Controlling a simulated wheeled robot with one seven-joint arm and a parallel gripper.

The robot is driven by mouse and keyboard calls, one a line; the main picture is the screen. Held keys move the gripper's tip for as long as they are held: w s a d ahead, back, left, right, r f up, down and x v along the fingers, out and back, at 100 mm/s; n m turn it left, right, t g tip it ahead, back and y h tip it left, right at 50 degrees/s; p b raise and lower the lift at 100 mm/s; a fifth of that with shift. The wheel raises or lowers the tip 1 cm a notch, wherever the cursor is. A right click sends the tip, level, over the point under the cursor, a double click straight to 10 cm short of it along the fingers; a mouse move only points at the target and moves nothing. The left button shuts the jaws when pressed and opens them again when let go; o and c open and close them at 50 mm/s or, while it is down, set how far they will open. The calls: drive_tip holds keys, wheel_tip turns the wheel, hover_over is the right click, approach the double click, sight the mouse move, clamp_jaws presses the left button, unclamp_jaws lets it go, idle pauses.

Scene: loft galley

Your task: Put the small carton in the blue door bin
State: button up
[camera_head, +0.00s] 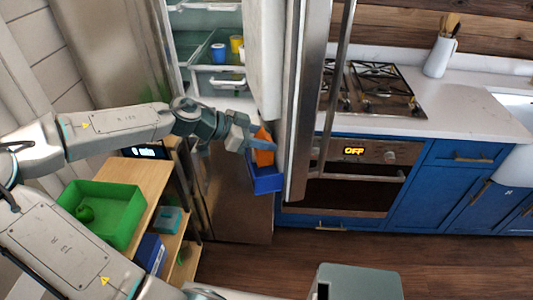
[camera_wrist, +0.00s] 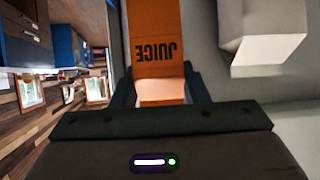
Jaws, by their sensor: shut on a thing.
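The small carton (camera_head: 264,150) is orange, and in the wrist view (camera_wrist: 157,45) it bears the word JUICE upside down. My gripper (camera_head: 247,144) is shut on it, with one dark finger on each side in the wrist view (camera_wrist: 158,88). The blue door bin (camera_head: 266,180) is on the inner side of the open fridge door (camera_head: 303,100). In the head view the carton shows just above the bin's rim. I cannot tell whether its lower end is inside the bin or touches it.
The open fridge (camera_head: 215,50) holds a blue cup (camera_head: 218,52) and a yellow cup (camera_head: 236,44). A wooden shelf unit at left carries a green bin (camera_head: 103,212). A stove and blue cabinets (camera_head: 430,190) stand behind the door. Floor at lower right is mostly clear.

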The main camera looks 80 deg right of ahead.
sight(266, 158)
drive_tip(key=shift+s+d+f, duration=0.1)
drive_tip(key=shift+s+f, duration=0.05)
drive_tip(key=shift+f, duration=0.4)
drive_tip(key=shift+s+f, duration=0.1)
drive_tip(key=shift+f, duration=0.45)
drive_tip(key=shift+w+f, duration=0.15)
drive_tip(key=shift+f, duration=0.2)
wheel_tip(266, 158, down, 3)
drive_tip(key=shift+f+p, duration=0.1)
drive_tip(key=shift+p, duration=0.55)
drive_tip(key=shift+s+f+p, duration=0.2)
drive_tip(key=shift+p, duration=0.1)
drive_tip(key=shift+s+f, duration=0.1)
drive_tip(key=shift+f, duration=0.15)
drive_tip(key=shift+f+b, duration=0.25)
drive_tip(key=shift+b, duration=0.05)
drive_tip(key=o, duration=1.1)
drive_tip(key=shift+r, duration=0.1)
